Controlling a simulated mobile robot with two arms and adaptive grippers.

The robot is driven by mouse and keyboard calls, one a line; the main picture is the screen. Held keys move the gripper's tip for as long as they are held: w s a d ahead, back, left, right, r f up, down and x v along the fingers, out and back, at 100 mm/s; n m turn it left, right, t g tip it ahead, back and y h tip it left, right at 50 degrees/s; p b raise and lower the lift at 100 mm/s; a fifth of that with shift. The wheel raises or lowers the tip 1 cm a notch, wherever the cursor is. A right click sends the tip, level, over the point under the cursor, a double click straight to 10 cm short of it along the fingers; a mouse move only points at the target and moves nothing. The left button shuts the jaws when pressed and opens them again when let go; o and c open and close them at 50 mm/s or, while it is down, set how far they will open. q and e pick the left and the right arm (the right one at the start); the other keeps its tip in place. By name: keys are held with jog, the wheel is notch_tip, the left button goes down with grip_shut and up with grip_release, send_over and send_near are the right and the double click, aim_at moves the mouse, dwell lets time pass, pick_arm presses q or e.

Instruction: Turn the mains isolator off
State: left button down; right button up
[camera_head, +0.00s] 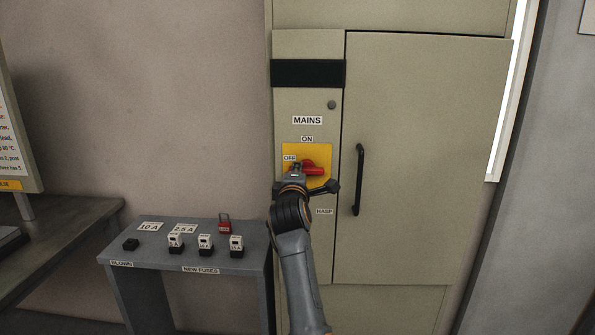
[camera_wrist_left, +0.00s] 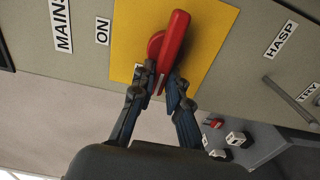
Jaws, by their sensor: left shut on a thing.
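The mains isolator is a red handle (camera_head: 315,171) on a yellow plate (camera_head: 321,152) on the cabinet's narrow left panel. The handle lies close to horizontal. One end is by the OFF label (camera_head: 289,158) at the left and the other points right. The ON label (camera_head: 307,139) is above the plate. My left gripper (camera_head: 297,168) is at the handle's left end and covers part of it. In the left wrist view its two fingers (camera_wrist_left: 163,88) are shut on the near end of the red handle (camera_wrist_left: 174,42). My right gripper is not in view.
A black door handle (camera_head: 358,180) stands to the right on the large cabinet door. A HASP label (camera_head: 324,211) is below the plate. At the lower left, a grey stand (camera_head: 212,262) carries several fuses and a red padlock (camera_head: 224,225).

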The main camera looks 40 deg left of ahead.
pick_arm(q)
jog(key=shift+n, duration=0.3)
jog(key=c, duration=1.3)
grip_release()
jog(key=shift+f, duration=0.1)
notch_tip(320, 180, up, 10)
jog(key=shift+f, duration=0.1)
jog(key=shift+w+a, duration=0.1)
jog(key=shift+r, duration=0.25)
